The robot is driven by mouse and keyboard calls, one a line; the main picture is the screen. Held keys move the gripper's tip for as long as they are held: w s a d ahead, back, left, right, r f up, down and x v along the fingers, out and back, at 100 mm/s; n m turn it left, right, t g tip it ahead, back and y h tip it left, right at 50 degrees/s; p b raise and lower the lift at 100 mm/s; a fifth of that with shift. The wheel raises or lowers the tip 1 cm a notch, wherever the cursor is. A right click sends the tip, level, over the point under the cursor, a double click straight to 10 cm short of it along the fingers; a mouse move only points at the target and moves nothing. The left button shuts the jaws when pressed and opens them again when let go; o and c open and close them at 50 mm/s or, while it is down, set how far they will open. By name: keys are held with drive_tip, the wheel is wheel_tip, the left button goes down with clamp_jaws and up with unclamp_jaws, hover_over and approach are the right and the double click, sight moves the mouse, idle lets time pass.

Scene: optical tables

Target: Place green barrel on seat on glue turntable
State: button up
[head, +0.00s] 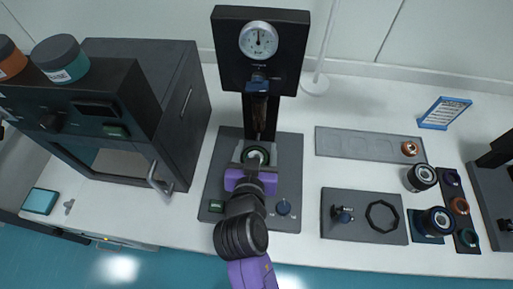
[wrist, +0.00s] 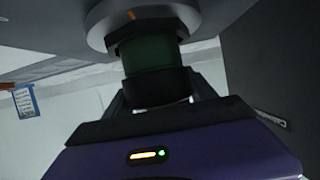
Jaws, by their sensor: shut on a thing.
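My gripper (head: 254,160) is shut on the green barrel (head: 256,155), which shows as a dark green ring from above, over the base of the gauge stand. In the wrist view the barrel (wrist: 148,58) is a short green cylinder with a black band below it. Its upper end meets or sits just under a silver-rimmed round part (wrist: 140,18) with an orange mark; I cannot tell whether they touch. My fingers are largely hidden in the wrist view. I cannot clearly identify the glue turntable or its seat; a dark machine (head: 492,205) is cut off at the right edge.
The gauge stand (head: 262,90) rises behind my gripper. A black oven-like cabinet (head: 187,110) with a protruding handle stands left. Right are a grey tray (head: 350,143), a plate (head: 362,234) with an octagonal ring (head: 382,215), and several round parts. A blue sign (head: 445,112) stands behind.

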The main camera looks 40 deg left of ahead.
drive_tip(key=o, duration=1.1)
drive_tip(key=shift+f, duration=0.15)
drive_tip(key=o, duration=0.4)
drive_tip(key=shift+r, duration=0.25)
drive_tip(key=shift+s+d, duration=0.2)
drive_tip(key=shift+s, duration=0.1)
drive_tip(key=b+v, duration=0.1)
drive_tip(key=v, duration=1)
drive_tip(key=shift+s+r+b, duration=0.1)
drive_tip(key=shift+r+b, duration=0.05)
drive_tip(key=shift+b, duration=0.15)
